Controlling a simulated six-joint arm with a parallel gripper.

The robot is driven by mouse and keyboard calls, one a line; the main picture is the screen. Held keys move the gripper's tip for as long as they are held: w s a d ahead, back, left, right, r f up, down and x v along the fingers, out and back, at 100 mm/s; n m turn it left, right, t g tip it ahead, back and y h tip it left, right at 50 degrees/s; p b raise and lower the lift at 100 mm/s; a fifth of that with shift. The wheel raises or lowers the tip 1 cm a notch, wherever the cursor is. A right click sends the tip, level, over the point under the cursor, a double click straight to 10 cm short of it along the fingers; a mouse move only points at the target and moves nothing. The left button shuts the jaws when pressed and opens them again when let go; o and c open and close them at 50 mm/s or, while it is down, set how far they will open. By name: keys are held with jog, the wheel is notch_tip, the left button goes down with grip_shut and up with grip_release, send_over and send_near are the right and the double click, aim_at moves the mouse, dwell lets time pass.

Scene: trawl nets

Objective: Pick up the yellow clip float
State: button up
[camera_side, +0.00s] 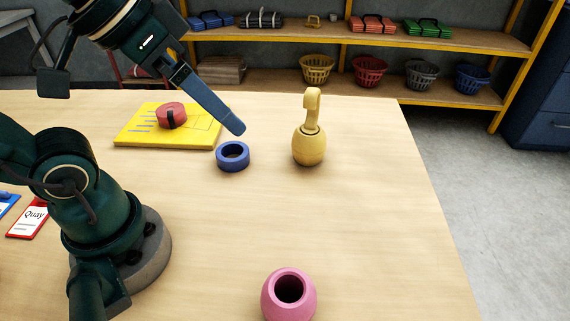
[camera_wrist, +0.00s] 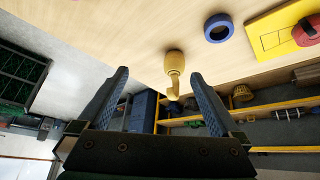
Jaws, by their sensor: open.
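The yellow clip float (camera_side: 309,146) stands upright on the table, with a round body and a curved clip on top. In the wrist view the yellow clip float (camera_wrist: 175,65) appears ahead of my gripper, between the lines of the two fingers and apart from them. My gripper (camera_side: 238,128) is above the table, to the left of the float in the side view, with the blue ring below its fingertip. In the wrist view my gripper (camera_wrist: 158,75) is open, with two dark fingers spread and nothing between them.
A blue ring (camera_side: 233,168) lies left of the float. A yellow board (camera_side: 135,137) with a red round piece (camera_side: 172,106) on it lies further left. A pink hollow float (camera_side: 270,303) stands at the front. The table (camera_side: 390,220) is clear to the right. Shelves with baskets stand behind.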

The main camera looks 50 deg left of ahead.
jog(key=w+d+r+t+h, duration=0.3)
jog(key=w+d+t+h, duration=0.1)
jog(key=w+d, duration=0.5)
jog(key=n+t+y, duration=0.2)
jog(key=n+y, duration=0.2)
jog(key=y, duration=0.6)
send_over(304, 143)
jog(key=s, duration=0.1)
notch_tip(304, 143, down, 4)
notch_tip(304, 143, down, 16)
jog(key=shift+d+f, duration=0.1)
jog(key=shift+d, duration=0.05)
jog(key=shift+x, duration=3.7)
jog(key=shift+w, duration=0.1)
jog(key=c, duration=1.1)
